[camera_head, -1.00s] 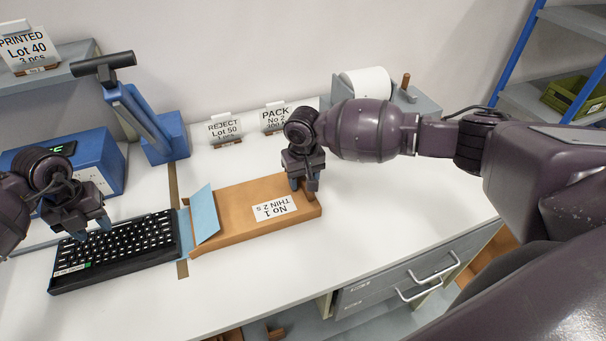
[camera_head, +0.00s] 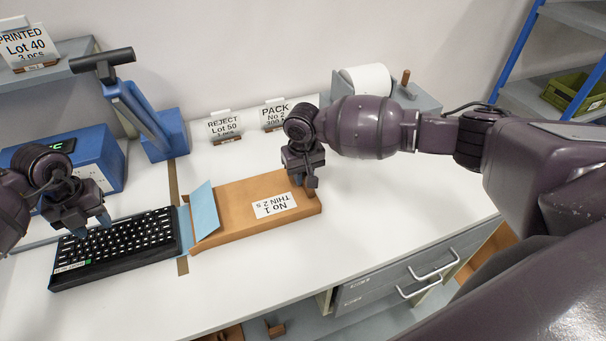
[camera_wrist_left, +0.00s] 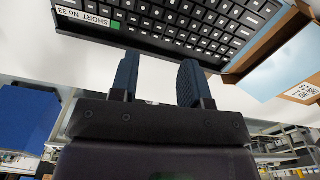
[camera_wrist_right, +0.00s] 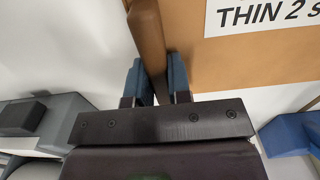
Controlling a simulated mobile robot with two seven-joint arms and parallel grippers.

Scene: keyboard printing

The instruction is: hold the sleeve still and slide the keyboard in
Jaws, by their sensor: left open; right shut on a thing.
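The black keyboard (camera_head: 118,250) lies on the table, its right end at the open mouth of the brown sleeve (camera_head: 235,233). The sleeve's blue flap (camera_head: 205,211) stands up at that mouth. My left gripper (camera_head: 92,229) is open over the keyboard's far left part; in the left wrist view its fingers (camera_wrist_left: 158,80) are apart with nothing between them, close to the keyboard (camera_wrist_left: 190,22). My right gripper (camera_head: 308,184) is shut on the sleeve's far right end; the right wrist view shows its fingers (camera_wrist_right: 157,82) on either side of a brown upright part (camera_wrist_right: 148,40).
A blue press-like machine (camera_head: 150,125) stands behind the keyboard, beside a blue box (camera_head: 98,165). REJECT (camera_head: 225,126) and PACK (camera_head: 274,114) signs and a paper roll (camera_head: 366,82) stand at the back. The table in front of the sleeve is clear.

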